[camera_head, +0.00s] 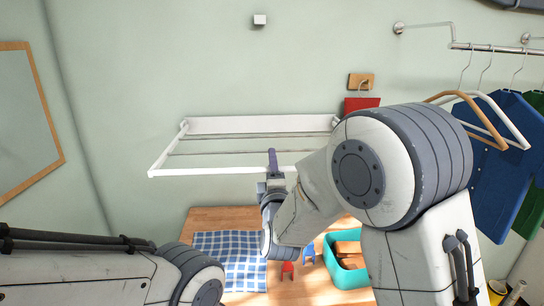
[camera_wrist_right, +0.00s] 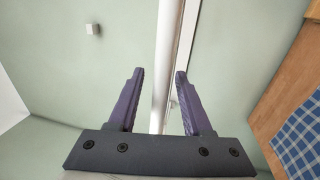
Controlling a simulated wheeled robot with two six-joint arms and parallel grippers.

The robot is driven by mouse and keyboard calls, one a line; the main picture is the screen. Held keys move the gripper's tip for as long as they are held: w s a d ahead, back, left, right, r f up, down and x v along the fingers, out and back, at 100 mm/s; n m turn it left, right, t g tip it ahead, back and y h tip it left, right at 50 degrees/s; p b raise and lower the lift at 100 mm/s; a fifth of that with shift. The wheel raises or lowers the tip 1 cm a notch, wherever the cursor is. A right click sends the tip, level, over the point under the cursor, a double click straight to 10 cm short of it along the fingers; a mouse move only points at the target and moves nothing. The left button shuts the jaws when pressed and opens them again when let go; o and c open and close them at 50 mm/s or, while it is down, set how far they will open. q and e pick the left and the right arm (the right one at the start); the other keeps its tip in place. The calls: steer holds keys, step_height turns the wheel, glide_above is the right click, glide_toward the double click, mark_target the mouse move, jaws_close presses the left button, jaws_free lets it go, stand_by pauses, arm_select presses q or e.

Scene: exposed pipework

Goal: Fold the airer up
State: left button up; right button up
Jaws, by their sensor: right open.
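The airer is a white wall-mounted frame with thin rails (camera_head: 215,174). It stands out from the wall below a white wall bar, folded down. My right gripper (camera_head: 272,158) is at the middle of its front bar, fingers pointing at the wall. In the right wrist view the purple fingers (camera_wrist_right: 160,75) are open, one on each side of the white front bar (camera_wrist_right: 167,60). The bar lines up with the gap; I cannot tell how deep it sits between them. My right arm hides part of the airer's right end. My left gripper is out of view; only its arm shows.
Below the airer is a wooden table (camera_head: 210,217) with a blue checked cloth (camera_head: 225,250) and a teal crate (camera_head: 332,262). Shirts (camera_head: 497,165) hang on a rail at the right. A red item (camera_head: 362,103) hangs from a wooden wall hook. A mirror (camera_head: 22,120) is at the left.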

steer(key=shift+w+r, duration=0.1)
steer(key=shift+w, duration=0.45)
jaws_close()
stand_by(1.1)
